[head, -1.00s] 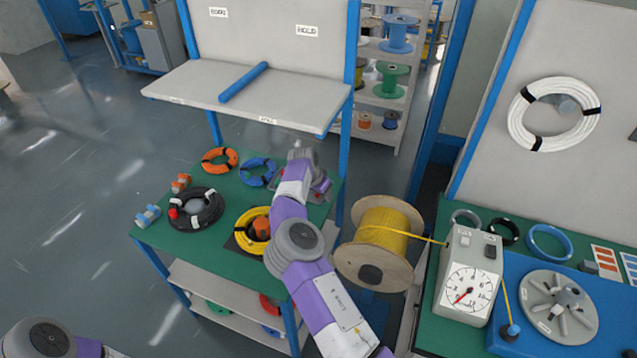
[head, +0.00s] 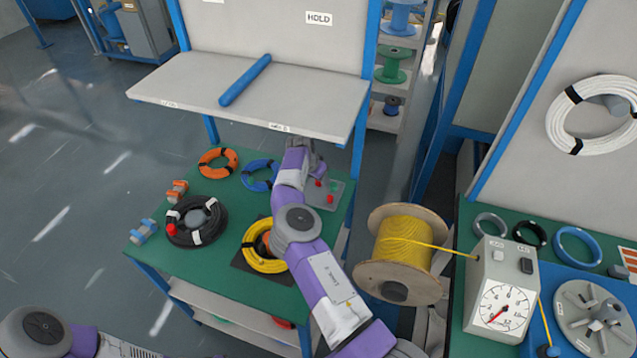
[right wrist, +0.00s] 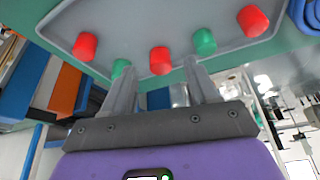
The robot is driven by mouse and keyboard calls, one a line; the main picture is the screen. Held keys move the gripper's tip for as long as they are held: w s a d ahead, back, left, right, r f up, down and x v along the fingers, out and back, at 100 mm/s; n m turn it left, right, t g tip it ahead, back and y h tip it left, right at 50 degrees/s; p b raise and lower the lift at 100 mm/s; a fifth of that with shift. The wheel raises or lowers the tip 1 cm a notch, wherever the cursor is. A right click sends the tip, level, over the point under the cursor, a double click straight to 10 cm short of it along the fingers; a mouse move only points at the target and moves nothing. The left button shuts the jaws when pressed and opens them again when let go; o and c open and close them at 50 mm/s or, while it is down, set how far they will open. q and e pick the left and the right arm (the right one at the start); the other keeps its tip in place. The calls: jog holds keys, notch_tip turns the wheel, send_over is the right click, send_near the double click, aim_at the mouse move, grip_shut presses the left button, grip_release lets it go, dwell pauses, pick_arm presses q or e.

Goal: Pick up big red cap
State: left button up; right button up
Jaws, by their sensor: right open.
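A grey tray (head: 322,205) holds small red and green caps on the green table. In the right wrist view, red caps stand at the left (right wrist: 85,46), centre (right wrist: 160,61) and right (right wrist: 253,21), with green caps (right wrist: 204,41) between them. I cannot tell for sure which red cap is the big one. In the head view, a red cap (head: 330,199) shows on the tray. My right gripper (right wrist: 159,72) is open and empty at the tray, its fingers pointing toward the centre red cap and apart from it. My left gripper is out of view.
A yellow cable coil (head: 263,262), black coil (head: 208,212), orange coil (head: 217,163) and blue coil (head: 258,175) lie on the table. A large yellow cable spool (head: 403,250) stands right of it. A shelf (head: 180,82) with a blue rod (head: 245,80) overhangs the back.

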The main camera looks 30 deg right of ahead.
jog(key=shift+x, duration=0.9)
jog(key=shift+r, duration=0.1)
grip_shut()
jog(key=shift+r, duration=0.1)
notch_tip(320, 180, up, 7)
jog(key=p, duration=0.1)
jog(key=s+a, duration=0.3)
jog(key=a, duration=0.5)
jog(key=s+a+p, duration=0.1)
jog(key=s+a, duration=0.3)
jog(key=a, duration=0.4)
jog(key=shift+s, duration=0.35)
jog(key=shift+a, duration=0.1)
